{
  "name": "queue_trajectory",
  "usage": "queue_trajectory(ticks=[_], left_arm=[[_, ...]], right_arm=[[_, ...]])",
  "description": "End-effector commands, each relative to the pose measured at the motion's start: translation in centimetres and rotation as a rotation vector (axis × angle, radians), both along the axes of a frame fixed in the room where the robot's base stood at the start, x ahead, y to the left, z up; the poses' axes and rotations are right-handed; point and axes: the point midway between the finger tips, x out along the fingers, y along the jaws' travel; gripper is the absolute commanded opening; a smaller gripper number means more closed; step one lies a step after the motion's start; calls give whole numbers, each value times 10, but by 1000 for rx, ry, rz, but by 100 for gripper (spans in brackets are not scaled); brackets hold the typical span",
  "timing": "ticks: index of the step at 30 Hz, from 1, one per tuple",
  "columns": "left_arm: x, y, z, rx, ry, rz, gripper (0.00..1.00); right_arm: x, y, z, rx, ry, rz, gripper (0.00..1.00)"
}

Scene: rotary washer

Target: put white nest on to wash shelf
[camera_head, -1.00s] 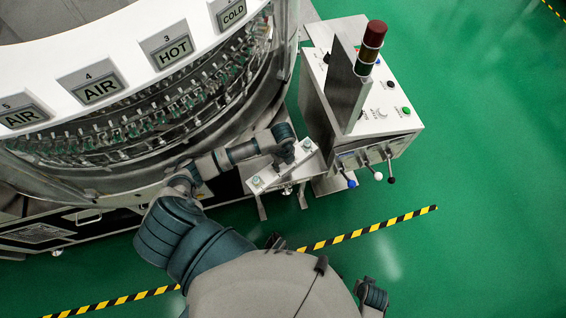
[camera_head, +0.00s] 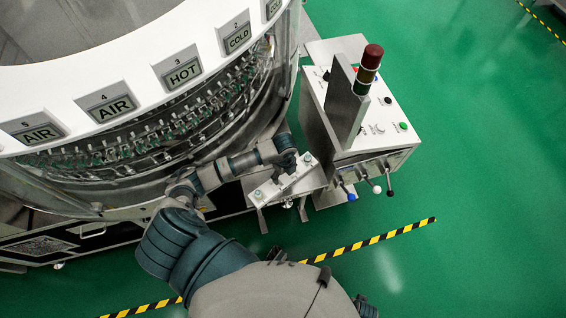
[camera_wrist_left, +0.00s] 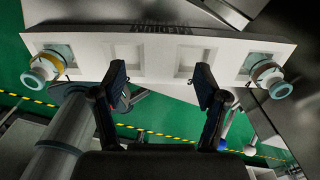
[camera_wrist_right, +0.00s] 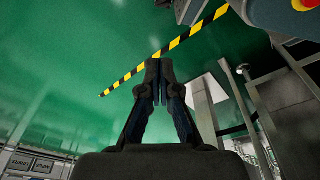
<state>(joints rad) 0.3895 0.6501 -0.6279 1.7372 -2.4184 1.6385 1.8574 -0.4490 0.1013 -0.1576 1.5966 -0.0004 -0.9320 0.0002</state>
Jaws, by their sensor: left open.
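The white nest (camera_head: 292,182) is a pale bar on a small metal stand beside the washer. In the left wrist view the white nest (camera_wrist_left: 155,50) spans the frame, with a capped vial at each end and square recesses between. My left gripper (camera_head: 284,165) is at the nest; in its wrist view my left gripper (camera_wrist_left: 165,90) is open, its two fingers apart at the nest's near edge. Whether they touch it I cannot tell. The wash shelf (camera_head: 150,145) appears to be the ringed rack inside the washer. My right gripper (camera_wrist_right: 160,75) is shut and empty over the green floor.
The round washer (camera_head: 130,45) with numbered AIR, HOT and COLD labels fills the left. A control console (camera_head: 375,145) with a signal lamp and levers stands right of the nest. A striped floor line (camera_head: 370,240) crosses the front. The floor at right is clear.

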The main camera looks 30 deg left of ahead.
Motion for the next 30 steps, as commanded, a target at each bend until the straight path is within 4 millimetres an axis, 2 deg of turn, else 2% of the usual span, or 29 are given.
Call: queue_trajectory(ticks=[1,8,15,21,24,30], left_arm=[[1,0,10,0,-2,0,73],[1,0,31,1,-1,0,73],[1,0,53,0,0,-1,73],[1,0,70,0,1,0,73],[1,0,80,0,0,0,73],[1,0,88,0,1,0,73]], right_arm=[[-5,-1,-5,-1,6,1,0],[-39,-7,-42,-4,25,8,0],[-85,-15,-69,-9,47,16,0],[-126,-23,-80,-12,66,21,0],[-142,-27,-79,-13,72,23,0],[-161,-31,-79,-15,79,26,0]])
